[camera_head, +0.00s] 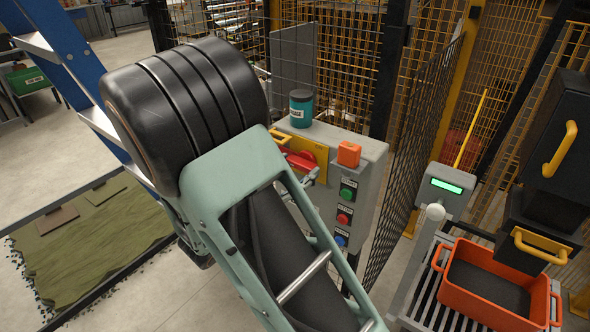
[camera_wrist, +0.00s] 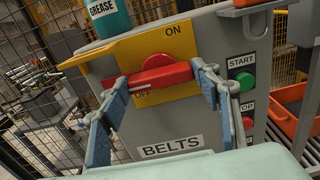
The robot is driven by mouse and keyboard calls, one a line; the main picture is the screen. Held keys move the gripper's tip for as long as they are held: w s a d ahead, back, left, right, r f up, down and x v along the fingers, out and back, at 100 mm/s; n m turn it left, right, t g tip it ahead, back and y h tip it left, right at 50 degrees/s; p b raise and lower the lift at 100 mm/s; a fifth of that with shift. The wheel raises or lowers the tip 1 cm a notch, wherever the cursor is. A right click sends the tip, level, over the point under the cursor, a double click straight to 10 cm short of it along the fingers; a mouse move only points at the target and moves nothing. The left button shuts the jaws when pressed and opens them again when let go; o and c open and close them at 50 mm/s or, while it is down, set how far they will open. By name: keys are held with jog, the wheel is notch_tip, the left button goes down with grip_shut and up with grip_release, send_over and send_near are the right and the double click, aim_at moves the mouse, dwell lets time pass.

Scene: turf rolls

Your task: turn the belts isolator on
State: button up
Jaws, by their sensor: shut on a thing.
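The belts isolator is a red rotary handle (camera_wrist: 160,77) on a yellow plate (camera_wrist: 120,50), above a BELTS label on a grey control box (camera_wrist: 190,115). The plate reads ON at upper right and OFF below the handle, partly covered. The handle lies roughly crosswise, level with the plate. My gripper (camera_wrist: 162,80) has its blue-padded fingers at the handle's two ends, shut on it. In the head view the red handle (camera_head: 301,160) and yellow plate (camera_head: 315,167) show partly beyond my arm, which hides much of the gripper.
A green START button (camera_wrist: 243,80), a red button (camera_head: 344,219) and a blue button (camera_head: 341,240) sit to the right. An orange crate (camera_head: 455,297) is at right. Mesh fencing stands behind.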

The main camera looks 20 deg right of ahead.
jog(key=shift+f, duration=0.1)
jog(key=m+b, duration=0.1)
jog(key=b, duration=0.1)
jog(key=m+b, duration=0.3)
jog(key=b, duration=0.1)
jog(key=shift+f+m, duration=0.25)
jog(key=shift+m, duration=0.15)
jog(key=m+b, duration=1.2)
jog(key=b, duration=0.8)
jog(key=shift+s+r+m, duration=0.1)
jog(key=shift+m, duration=0.3)
jog(key=shift+r, duration=0.15)
jog(key=o, duration=1.2)
jog(key=shift+c, duration=0.2)
